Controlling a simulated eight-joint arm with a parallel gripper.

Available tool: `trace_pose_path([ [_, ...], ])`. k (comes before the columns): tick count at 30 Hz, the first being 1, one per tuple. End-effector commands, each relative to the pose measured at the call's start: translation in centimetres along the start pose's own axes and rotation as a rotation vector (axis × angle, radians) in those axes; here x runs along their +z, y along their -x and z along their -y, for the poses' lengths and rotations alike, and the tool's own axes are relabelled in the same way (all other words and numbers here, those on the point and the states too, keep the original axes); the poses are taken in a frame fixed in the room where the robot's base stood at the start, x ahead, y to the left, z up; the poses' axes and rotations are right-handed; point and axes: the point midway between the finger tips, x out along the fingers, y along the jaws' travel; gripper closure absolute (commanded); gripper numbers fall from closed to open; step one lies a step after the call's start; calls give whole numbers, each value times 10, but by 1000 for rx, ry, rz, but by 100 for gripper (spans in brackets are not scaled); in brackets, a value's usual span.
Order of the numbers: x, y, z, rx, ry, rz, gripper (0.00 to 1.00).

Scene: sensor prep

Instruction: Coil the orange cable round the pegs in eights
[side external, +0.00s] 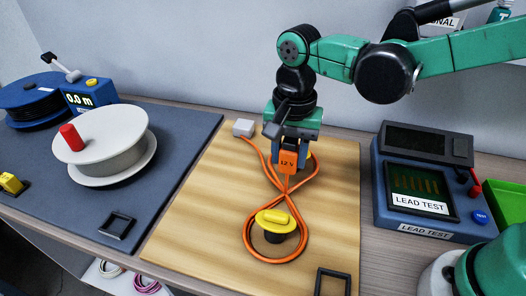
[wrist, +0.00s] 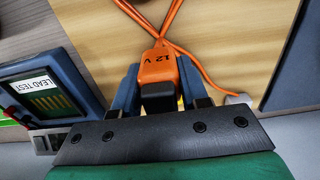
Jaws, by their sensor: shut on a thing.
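The orange cable (side external: 247,234) lies on a wooden board (side external: 205,205) in a figure eight, crossing between two pegs. Its near loop goes around the near yellow-topped peg (side external: 275,222). The far yellow-topped peg is mostly hidden behind my gripper (side external: 288,160). My gripper is shut on the orange 12 V plug (side external: 287,163) over the far part of the board. The plug (wrist: 158,68) also shows between the fingers in the wrist view, with the cable crossing beyond it. One cable run leads to a small grey block (side external: 243,128) at the board's far left.
A blue lead test box (side external: 425,225) stands right of the board. A white reel (side external: 103,145) with a red knob sits on the dark mat (side external: 180,150) at left. A black square frame (side external: 333,282) lies at the board's near right corner. The board's left side is clear.

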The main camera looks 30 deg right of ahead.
Motion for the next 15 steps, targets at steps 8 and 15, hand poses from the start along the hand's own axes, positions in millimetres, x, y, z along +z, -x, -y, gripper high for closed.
trace_pose_path([
  [8, 0, 0, 0, 0, 0, 0, 100],
  [15, 0, 14, 1, 0, 0, 0, 100],
])
